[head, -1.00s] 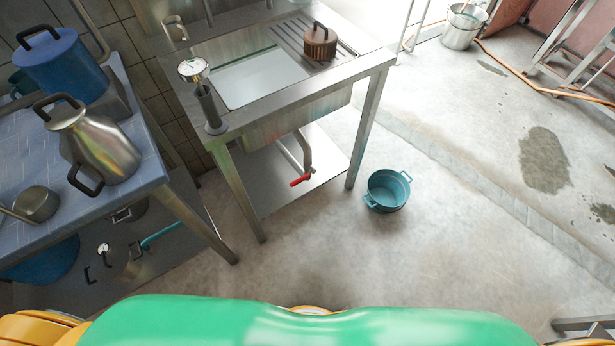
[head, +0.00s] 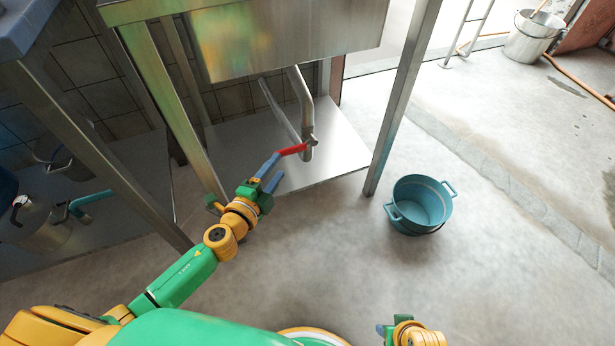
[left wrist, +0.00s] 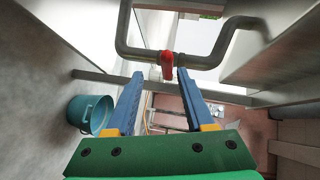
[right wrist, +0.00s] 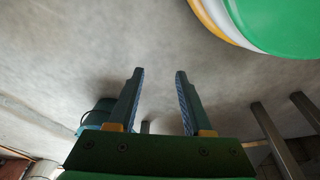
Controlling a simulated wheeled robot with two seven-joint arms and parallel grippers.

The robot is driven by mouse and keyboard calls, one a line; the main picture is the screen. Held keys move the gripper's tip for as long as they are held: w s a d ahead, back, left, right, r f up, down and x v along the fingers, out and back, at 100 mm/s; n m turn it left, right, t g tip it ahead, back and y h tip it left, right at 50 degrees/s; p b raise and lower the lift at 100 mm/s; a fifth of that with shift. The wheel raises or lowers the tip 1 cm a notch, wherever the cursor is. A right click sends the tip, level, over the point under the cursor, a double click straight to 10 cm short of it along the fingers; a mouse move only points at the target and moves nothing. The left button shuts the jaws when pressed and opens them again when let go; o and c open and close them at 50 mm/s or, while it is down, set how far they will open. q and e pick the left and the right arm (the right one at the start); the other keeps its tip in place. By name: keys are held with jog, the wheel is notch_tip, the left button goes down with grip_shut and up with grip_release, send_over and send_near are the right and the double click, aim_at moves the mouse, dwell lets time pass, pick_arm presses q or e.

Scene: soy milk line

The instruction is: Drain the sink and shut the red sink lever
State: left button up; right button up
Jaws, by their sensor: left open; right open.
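The red sink lever (head: 291,150) sits on the grey drain pipe (head: 304,105) under the steel sink (head: 270,40). It also shows in the left wrist view (left wrist: 167,66), just beyond and between the fingertips. My left gripper (head: 272,168) is open, with its blue fingers close to the lever's free end; in the left wrist view the gripper (left wrist: 160,75) has no object clamped in it. I cannot tell whether a finger touches the lever. My right gripper (right wrist: 160,75) is open and empty over bare floor; in the head view it shows at the bottom edge. The inside of the sink is out of view.
A teal pot (head: 421,204) stands on the floor right of the sink's front leg (head: 400,100). A steel lower shelf (head: 340,150) lies beneath the pipe. A table with pots underneath is at left. A metal bucket (head: 526,38) stands far right. The front floor is clear.

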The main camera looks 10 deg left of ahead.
aim_at(290, 152)
pick_arm(q)
jog(key=shift+w+d+r+m, duration=0.35)
jog(key=shift+w+d, duration=0.15)
jog(key=shift+w, duration=0.25)
jog(key=b+x, duration=0.1)
jog(key=x, duration=0.4)
jog(key=shift+w, duration=0.4)
pick_arm(e)
jog(key=r, duration=0.1)
jog(key=w+r, duration=0.1)
jog(key=r, duration=0.1)
jog(key=shift+a+r, duration=0.1)
jog(key=shift+r, duration=0.15)
pick_arm(q)
grip_shut()
